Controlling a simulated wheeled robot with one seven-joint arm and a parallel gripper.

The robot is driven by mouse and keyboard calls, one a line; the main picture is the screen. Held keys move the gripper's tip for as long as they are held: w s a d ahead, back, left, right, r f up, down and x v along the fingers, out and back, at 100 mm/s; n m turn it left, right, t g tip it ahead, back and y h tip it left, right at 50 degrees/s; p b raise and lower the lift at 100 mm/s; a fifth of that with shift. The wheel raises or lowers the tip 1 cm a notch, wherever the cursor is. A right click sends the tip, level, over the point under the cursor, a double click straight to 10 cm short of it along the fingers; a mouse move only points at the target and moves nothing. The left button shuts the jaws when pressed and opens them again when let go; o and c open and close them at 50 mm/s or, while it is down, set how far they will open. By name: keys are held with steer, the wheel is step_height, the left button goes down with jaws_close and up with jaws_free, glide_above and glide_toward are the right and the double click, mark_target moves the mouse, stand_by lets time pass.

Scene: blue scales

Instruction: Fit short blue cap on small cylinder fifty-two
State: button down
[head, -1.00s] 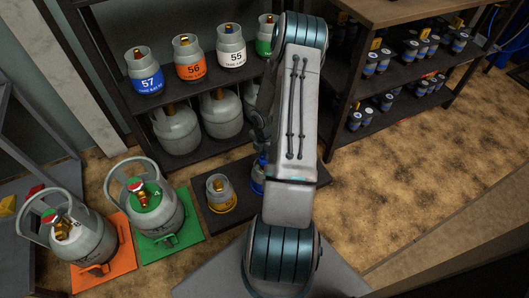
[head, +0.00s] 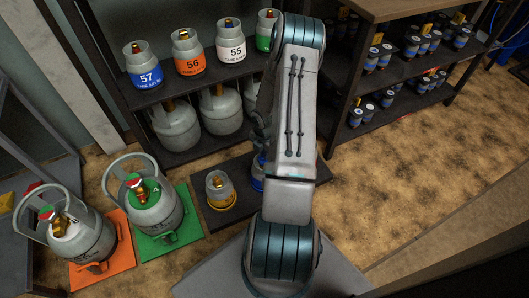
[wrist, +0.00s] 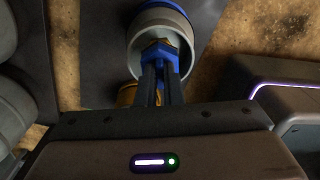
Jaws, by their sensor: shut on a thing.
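In the wrist view, my gripper (wrist: 161,85) reaches into the pale collar of a small cylinder (wrist: 183,28) with a blue base. Its fingers are shut on a blue cap (wrist: 168,46), which sits inside the collar at a brass-coloured fitting. I cannot tell whether the cap is fully seated. In the head view, the blue-based cylinder (head: 257,183) stands on a dark mat (head: 232,213), mostly hidden by my arm. Its number is not legible, and my gripper is hidden there.
A small yellow-based cylinder (head: 220,189) stands to the left on the mat. Large cylinders stand on a green pad (head: 190,228) and an orange pad (head: 117,262). A dark shelf (head: 190,152) with several cylinders is behind. The floor to the right (head: 390,190) is clear.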

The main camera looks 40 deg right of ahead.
steer(key=shift+f, duration=0.35)
steer(key=c, duration=1.5)
jaws_free()
steer(key=shift+r, duration=0.1)
step_height(320, 180, up, 14)
steer(key=p, duration=0.6)
